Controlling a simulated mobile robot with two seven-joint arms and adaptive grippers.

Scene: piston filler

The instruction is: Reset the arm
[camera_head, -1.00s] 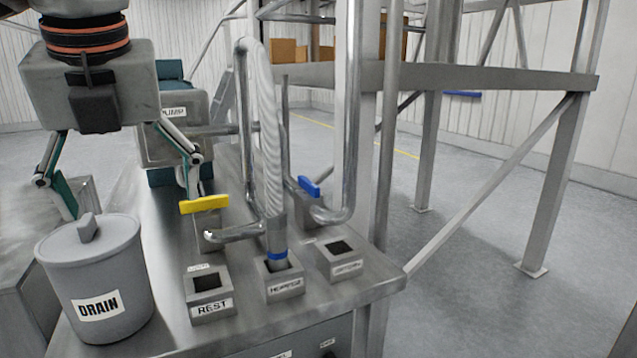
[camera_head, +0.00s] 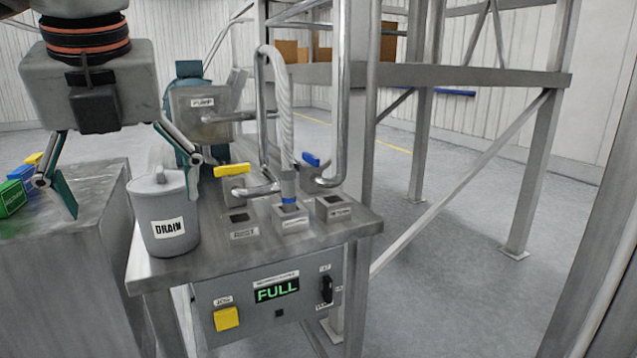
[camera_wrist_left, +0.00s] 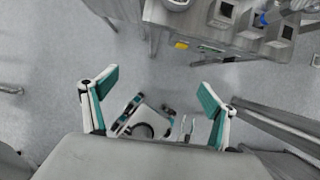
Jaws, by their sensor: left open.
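My left gripper (camera_head: 128,186) hangs at the upper left of the head view, open and empty, with its fingers spread wide. It appears in front of the grey drain pot (camera_head: 165,213), touching nothing that I can see. In the left wrist view both fingers (camera_wrist_left: 158,92) are apart, with floor and part of my own base between them. The filler's metal bench (camera_wrist_left: 205,36) is at the top of that view, away from the fingertips. My right gripper does not show in either view.
The bench carries a hose (camera_head: 284,110), a yellow valve handle (camera_head: 232,170), a blue one (camera_head: 311,160) and square sockets. A side table (camera_head: 75,245) holds coloured blocks (camera_head: 13,196). A steel frame (camera_head: 470,76) stands right.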

